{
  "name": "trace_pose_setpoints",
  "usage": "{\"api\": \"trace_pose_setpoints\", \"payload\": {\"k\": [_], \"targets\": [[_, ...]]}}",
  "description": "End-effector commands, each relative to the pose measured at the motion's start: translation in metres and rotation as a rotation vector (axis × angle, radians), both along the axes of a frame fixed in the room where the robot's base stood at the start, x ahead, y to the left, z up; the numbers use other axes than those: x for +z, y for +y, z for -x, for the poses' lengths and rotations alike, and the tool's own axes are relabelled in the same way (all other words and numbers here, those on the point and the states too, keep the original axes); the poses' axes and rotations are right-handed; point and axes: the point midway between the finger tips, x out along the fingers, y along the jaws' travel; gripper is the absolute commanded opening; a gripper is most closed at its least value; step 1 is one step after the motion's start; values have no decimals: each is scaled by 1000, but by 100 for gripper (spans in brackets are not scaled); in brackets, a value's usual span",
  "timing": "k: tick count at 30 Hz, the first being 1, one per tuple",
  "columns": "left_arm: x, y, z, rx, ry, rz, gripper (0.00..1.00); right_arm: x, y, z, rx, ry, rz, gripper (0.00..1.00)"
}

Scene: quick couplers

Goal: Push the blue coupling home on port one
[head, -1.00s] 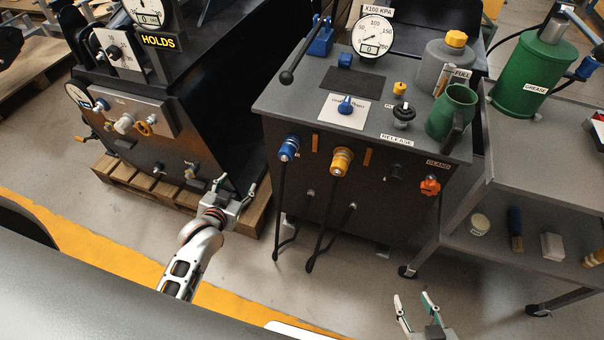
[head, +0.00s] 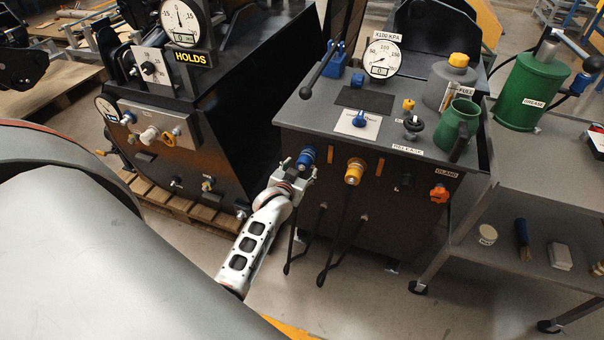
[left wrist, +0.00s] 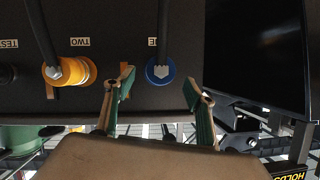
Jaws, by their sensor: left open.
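The blue coupling (head: 307,156) sits on the front face of the dark cabinet (head: 380,205), at the left end of its row. In the left wrist view the blue coupling (left wrist: 160,71) shows end-on with a pale centre. A hose partly covers the label beside it. My left gripper (head: 300,168) is just in front of and below it. In the left wrist view the left gripper (left wrist: 160,80) is open, its green-padded fingers on either side of the coupling, with visible gaps. I cannot tell how far the coupling is seated. My right gripper is out of view.
An orange-yellow coupling (head: 354,171) marked TWO sits right of the blue one, close to one finger. Dark hoses (head: 338,235) hang below. An orange knob (head: 439,193) is farther right. A black machine (head: 240,110) stands to the left, and a grey cart (head: 540,190) to the right.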

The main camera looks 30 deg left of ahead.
Motion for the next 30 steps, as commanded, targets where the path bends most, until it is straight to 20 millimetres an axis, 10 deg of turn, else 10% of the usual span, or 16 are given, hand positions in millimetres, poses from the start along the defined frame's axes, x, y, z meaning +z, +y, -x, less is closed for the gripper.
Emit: {"api": "trace_pose_setpoints", "payload": {"k": [23, 28, 30], "targets": [[-21, 16, -49, -1, 0, 0, 55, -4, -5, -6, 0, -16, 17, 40], [-21, 16, -49, -1, 0, 0, 11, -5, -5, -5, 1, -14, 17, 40], [-21, 16, -49, -1, 0, 0, 10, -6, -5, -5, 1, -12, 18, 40]]}}
